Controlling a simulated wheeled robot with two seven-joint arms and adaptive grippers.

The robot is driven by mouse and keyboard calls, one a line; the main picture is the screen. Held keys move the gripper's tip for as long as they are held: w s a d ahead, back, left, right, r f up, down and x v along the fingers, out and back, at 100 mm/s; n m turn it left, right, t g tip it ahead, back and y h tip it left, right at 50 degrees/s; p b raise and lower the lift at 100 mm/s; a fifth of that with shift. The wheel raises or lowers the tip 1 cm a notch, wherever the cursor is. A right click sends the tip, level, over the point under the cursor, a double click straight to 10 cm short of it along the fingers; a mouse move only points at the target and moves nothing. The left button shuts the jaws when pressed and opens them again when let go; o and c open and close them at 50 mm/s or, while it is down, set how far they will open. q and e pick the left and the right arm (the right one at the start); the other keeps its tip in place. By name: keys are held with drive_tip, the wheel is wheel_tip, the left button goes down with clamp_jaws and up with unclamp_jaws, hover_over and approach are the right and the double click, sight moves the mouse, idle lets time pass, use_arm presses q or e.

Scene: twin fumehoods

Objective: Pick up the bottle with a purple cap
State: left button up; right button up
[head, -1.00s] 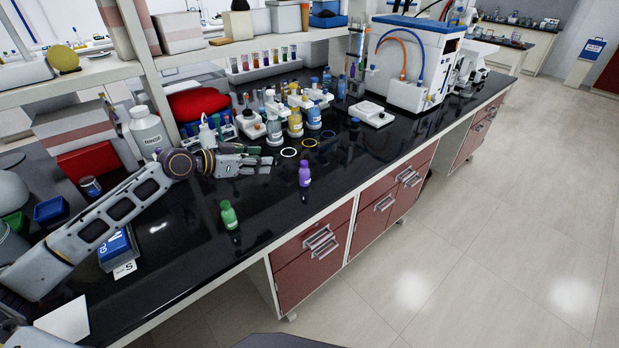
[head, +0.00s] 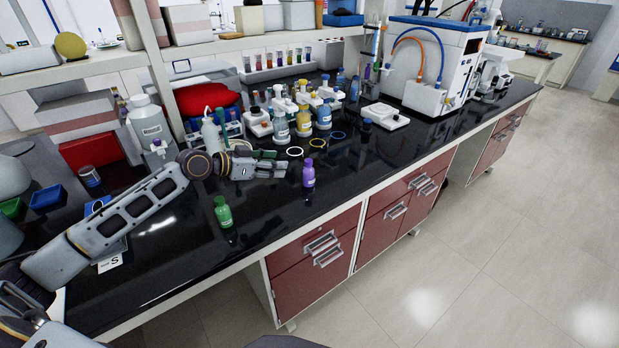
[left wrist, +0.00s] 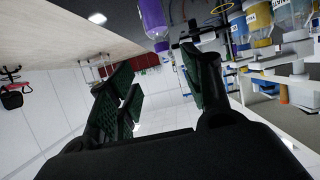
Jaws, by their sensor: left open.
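The purple bottle with a purple cap (head: 308,175) stands upright on the black bench top near its front edge. In the left wrist view the purple bottle (left wrist: 153,20) shows at the top, beyond the fingers. My left gripper (head: 280,163) is open and empty, low over the bench and just left of the bottle, its fingers pointing towards it. In the left wrist view the open fingers of my left gripper (left wrist: 162,88) have nothing between them. My right gripper is not in view.
A green bottle (head: 223,212) stands to the left, nearer the front edge. A large white bottle (head: 150,128) stands behind my left arm. Bench right of the purple bottle is clear.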

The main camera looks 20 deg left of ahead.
use_arm(q)
approach(306, 164)
drive_tip(key=shift+w+d, duration=0.8)
drive_tip(key=shift+w, duration=0.4)
drive_tip(key=shift+w+d+f+p, duration=0.55)
drive_tip(key=shift+w+d+f, duration=0.3)
drive_tip(key=shift+w+f, duration=0.2)
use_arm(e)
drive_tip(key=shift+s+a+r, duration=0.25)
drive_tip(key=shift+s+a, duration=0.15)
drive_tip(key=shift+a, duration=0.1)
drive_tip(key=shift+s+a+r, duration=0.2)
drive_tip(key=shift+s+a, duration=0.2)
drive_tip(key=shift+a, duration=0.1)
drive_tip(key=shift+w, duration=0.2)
